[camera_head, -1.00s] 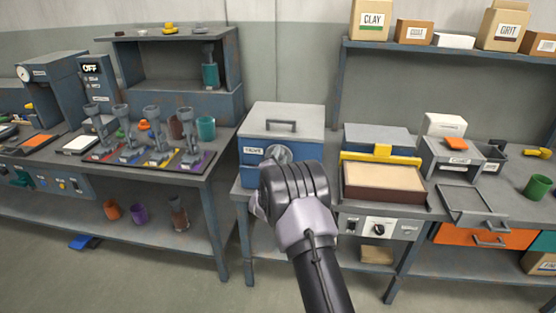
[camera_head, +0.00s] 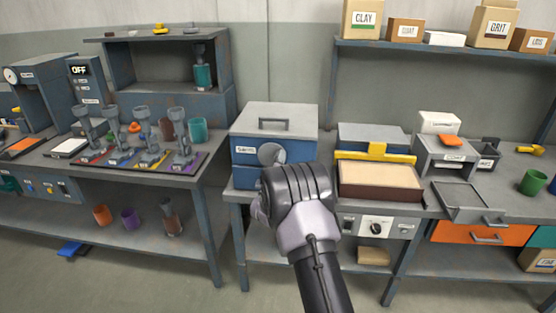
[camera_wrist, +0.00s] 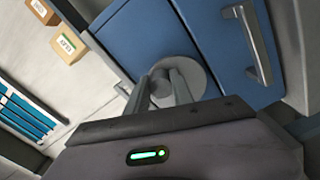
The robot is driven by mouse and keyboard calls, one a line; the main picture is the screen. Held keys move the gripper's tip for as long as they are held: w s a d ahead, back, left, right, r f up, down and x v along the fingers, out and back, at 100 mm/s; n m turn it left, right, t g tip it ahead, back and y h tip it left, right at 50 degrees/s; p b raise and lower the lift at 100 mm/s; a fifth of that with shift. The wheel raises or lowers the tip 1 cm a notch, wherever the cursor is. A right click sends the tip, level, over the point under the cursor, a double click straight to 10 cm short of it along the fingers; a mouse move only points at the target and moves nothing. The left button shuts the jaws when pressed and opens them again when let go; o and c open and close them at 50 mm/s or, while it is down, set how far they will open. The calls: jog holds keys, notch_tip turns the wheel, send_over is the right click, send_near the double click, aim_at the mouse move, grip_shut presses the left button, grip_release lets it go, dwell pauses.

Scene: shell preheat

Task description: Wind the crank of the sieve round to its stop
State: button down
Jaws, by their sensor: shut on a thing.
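The sieve, a blue box with a grey lid (camera_head: 277,117), stands on the middle bench. A round grey crank disc (camera_head: 271,153) is on its front, and my arm hides the lower part. In the wrist view the disc (camera_wrist: 196,66) lies against the blue front (camera_wrist: 150,32). My gripper (camera_wrist: 160,80) is shut on the crank's small round grey knob (camera_wrist: 160,76), one finger on each side. In the head view my wrist hides the fingers and the knob. I cannot tell how far round the crank stands.
To the right is a tan-topped box (camera_head: 380,179) with a yellow bar. A grey tray (camera_head: 468,198) lies farther right. On the left bench, several grey holders stand on a dark mat (camera_head: 182,163). A grey handle (camera_wrist: 247,43) sits near the disc in the wrist view.

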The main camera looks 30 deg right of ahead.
aim_at(271, 164)
jog(key=m, duration=0.2)
jog(key=f+m, duration=0.1)
jog(key=shift+d+f+m, duration=0.1)
jog(key=shift+f+m, duration=0.05)
jog(key=shift+m, duration=0.25)
jog(key=m, duration=0.2)
jog(key=shift+f+m, duration=0.3)
jog(key=shift+f, duration=0.05)
jog(key=shift+w+a+f+m, duration=0.4)
jog(key=shift+a+m, duration=0.1)
jog(key=shift+m, duration=2.15)
jog(key=shift+w+a+f+m, duration=0.25)
jog(key=shift+a+f+m, duration=0.25)
jog(key=shift+m, duration=2.2)
jog(key=shift+w+a+f+m, duration=0.35)
jog(key=shift+a+m, duration=0.2)
jog(key=shift+m, duration=2.1)
jog(key=c, duration=1.1)
grip_release()
